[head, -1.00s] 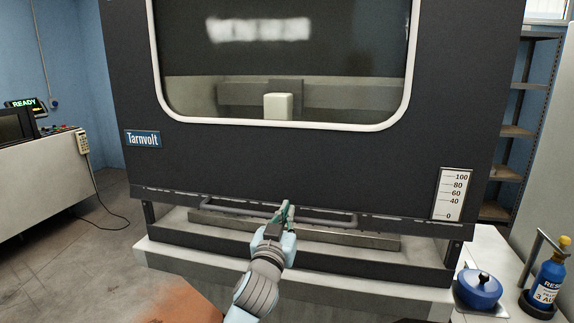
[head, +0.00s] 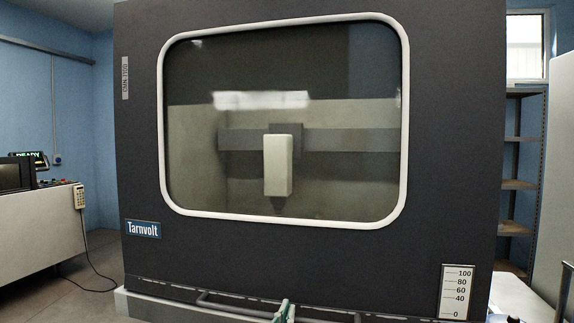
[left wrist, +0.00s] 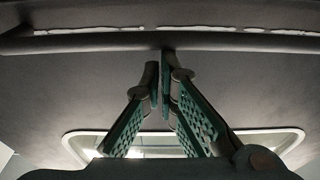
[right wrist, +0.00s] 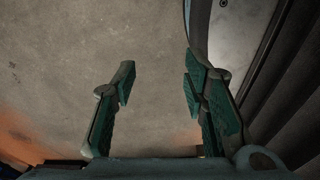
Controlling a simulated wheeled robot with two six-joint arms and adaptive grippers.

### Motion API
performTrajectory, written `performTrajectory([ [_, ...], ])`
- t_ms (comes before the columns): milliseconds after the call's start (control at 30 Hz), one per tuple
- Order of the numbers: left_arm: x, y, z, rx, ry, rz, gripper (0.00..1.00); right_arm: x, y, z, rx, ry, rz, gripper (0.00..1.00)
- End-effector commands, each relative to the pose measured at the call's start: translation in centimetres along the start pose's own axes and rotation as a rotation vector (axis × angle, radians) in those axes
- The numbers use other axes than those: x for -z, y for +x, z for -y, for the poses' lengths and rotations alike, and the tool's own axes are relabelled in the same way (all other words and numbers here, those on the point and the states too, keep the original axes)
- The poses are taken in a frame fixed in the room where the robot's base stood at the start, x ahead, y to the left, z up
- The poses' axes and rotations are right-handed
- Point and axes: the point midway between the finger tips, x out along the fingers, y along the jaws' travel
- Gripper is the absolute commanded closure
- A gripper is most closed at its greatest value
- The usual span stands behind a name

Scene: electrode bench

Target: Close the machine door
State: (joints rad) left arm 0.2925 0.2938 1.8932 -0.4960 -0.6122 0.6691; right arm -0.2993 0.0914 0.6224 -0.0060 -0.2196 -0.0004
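The dark machine door (head: 270,255) with a white-framed window fills the middle of the head view. Its lower edge is low in the picture, close above the pale machine base (head: 145,305) at the left. A grey bar handle (head: 235,309) runs along the door's bottom; it also crosses the top of the left wrist view (left wrist: 90,41). My left gripper (head: 284,308) is at the handle's middle. In the left wrist view its fingertips (left wrist: 165,72) are together, right by the bar, with no bar between them. My right gripper (right wrist: 158,80) is open and empty above the floor.
A control console (head: 40,215) with a lit display stands at the left. A shelf rack (head: 518,185) stands behind at the right, with a pale cabinet (head: 555,180) beside it. A pale block (head: 278,165) shows inside through the window.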

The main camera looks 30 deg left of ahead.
Motion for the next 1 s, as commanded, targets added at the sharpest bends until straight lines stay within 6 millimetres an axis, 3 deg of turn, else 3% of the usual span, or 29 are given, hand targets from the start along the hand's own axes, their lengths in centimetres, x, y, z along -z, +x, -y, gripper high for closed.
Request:
performTrajectory([
  [333, 0.1, 0.1, 0.0, 0.001, -0.001, 0.011, 1.00, 0.2, -0.6, -0.3, -0.003, -0.001, -0.002, 0.60],
  [567, 4.4, 1.3, -0.7, -0.010, -0.003, 0.004, 1.00, 0.5, -4.4, 0.8, 0.017, 0.013, 0.000, 0.60],
  [800, 3.8, -5.8, -0.7, -0.012, -0.001, 0.005, 1.00, 0.4, -4.2, 1.0, 0.019, 0.014, 0.001, 0.60],
  [1000, 3.9, -8.6, -0.7, -0.012, -0.002, 0.001, 1.00, 0.3, -4.2, 0.6, 0.014, 0.012, 0.004, 0.60],
])
